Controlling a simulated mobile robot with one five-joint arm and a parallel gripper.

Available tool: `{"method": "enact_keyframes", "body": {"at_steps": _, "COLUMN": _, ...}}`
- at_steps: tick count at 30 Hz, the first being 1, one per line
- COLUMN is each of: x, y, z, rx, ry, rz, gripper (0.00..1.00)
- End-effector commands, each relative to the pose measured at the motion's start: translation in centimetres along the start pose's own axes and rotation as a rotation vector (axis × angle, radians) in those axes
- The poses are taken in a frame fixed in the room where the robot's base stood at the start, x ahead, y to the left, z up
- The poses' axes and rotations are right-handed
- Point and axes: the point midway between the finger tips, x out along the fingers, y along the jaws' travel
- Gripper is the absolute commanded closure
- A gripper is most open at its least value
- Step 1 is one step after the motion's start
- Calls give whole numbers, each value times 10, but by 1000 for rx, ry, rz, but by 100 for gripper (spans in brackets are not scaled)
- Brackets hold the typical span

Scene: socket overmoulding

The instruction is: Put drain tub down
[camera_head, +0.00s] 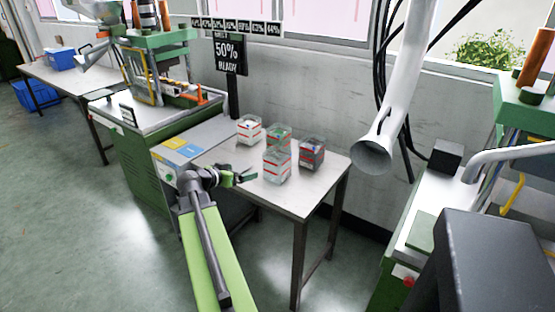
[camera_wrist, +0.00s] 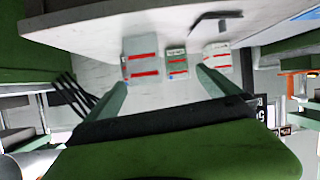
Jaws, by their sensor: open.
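Several clear tubs with red stripes stand on the white table: a front one (camera_head: 277,166), one behind it (camera_head: 279,138), a dark-filled one at right (camera_head: 311,153) and one at back left (camera_head: 249,130). I cannot tell which is the drain tub. My gripper (camera_head: 248,178) is open and empty, just left of the front tub and apart from it. In the wrist view my gripper's fingers (camera_wrist: 163,88) are spread, with three tubs beyond them: a left one (camera_wrist: 141,62), a middle one (camera_wrist: 177,63) and a right one (camera_wrist: 217,58).
The table (camera_head: 300,200) has bare room at its front. A box with blue and yellow panels (camera_head: 180,150) stands at its left. A black sign (camera_head: 229,52) rises behind. A white duct (camera_head: 376,145) hangs at right, and a green machine (camera_head: 150,150) stands at left.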

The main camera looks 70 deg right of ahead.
Motion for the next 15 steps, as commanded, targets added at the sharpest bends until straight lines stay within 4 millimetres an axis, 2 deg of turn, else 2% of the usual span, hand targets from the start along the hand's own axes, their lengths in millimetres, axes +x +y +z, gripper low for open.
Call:
{"method": "enact_keyframes", "body": {"at_steps": 1, "x": 13, "y": 18, "z": -25, "rx": 42, "ry": 42, "rz": 26, "gripper": 0}}
{"method": "enact_keyframes", "body": {"at_steps": 4, "x": 28, "y": 36, "z": -45, "rx": 89, "ry": 96, "rz": 48, "gripper": 0}}
{"method": "enact_keyframes", "body": {"at_steps": 10, "x": 39, "y": 41, "z": -48, "rx": 103, "ry": 109, "rz": 53, "gripper": 0}}
{"method": "enact_keyframes", "body": {"at_steps": 15, "x": 79, "y": 41, "z": -50, "rx": 102, "ry": 109, "rz": 55, "gripper": 0}}
